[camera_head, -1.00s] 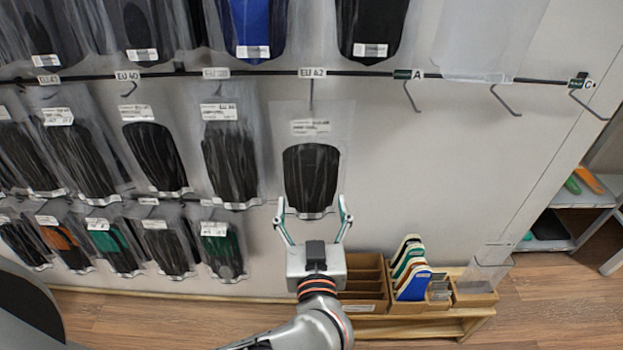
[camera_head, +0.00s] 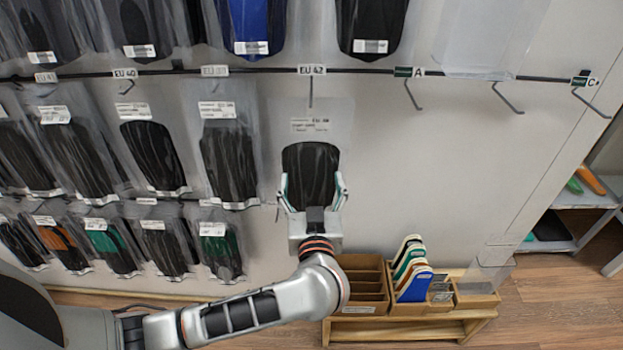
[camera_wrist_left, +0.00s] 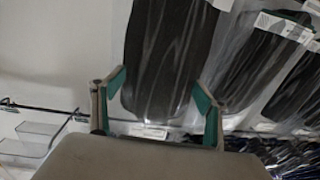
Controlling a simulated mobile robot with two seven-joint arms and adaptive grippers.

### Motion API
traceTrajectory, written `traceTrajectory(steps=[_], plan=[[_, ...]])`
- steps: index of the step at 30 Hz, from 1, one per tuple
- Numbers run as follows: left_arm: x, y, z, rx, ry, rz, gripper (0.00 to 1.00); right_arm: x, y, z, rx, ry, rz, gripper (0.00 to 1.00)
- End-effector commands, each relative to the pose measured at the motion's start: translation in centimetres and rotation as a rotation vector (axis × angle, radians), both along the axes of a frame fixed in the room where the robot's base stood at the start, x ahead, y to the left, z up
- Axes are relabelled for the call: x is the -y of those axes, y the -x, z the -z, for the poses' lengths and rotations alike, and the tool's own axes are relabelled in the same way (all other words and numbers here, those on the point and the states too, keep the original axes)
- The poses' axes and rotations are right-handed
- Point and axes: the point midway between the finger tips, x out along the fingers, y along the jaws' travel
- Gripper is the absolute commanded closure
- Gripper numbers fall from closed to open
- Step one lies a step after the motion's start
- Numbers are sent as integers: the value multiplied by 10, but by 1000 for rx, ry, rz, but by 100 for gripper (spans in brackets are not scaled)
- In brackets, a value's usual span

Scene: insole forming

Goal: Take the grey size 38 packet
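The packet (camera_head: 310,165) hangs from the hook under the EU 42 tag in the head view. It is a clear bag with a dark grey insole and a white label; the label's print is too small to read surely. My left gripper (camera_head: 312,190) is open, with one finger on each side of the packet's lower part. In the left wrist view the dark insole (camera_wrist_left: 168,55) hangs between the two open green-padded fingers (camera_wrist_left: 158,90). I cannot tell whether the fingers touch the bag. My right gripper is not in view.
Another dark packet (camera_head: 228,155) hangs close on the left, with several more beyond it. Empty hooks (camera_head: 412,95) and bare wall are on the right. Below stand a wooden bench (camera_head: 420,328) and a box of coloured insoles (camera_head: 410,268).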

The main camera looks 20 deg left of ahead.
Motion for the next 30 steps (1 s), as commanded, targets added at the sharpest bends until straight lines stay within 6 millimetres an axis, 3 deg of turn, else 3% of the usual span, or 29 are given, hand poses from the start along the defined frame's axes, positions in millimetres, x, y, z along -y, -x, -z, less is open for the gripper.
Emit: traceTrajectory(steps=[1,4,14,21,30], plan=[[0,0,0,0,0,0,43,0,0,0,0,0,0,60],[0,0,0,0,0,0,67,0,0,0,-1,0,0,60],[0,0,-1,1,1,0,68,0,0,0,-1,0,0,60],[1,0,-18,3,4,0,68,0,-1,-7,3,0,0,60],[19,52,-15,-4,5,1,68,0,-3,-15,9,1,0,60]])
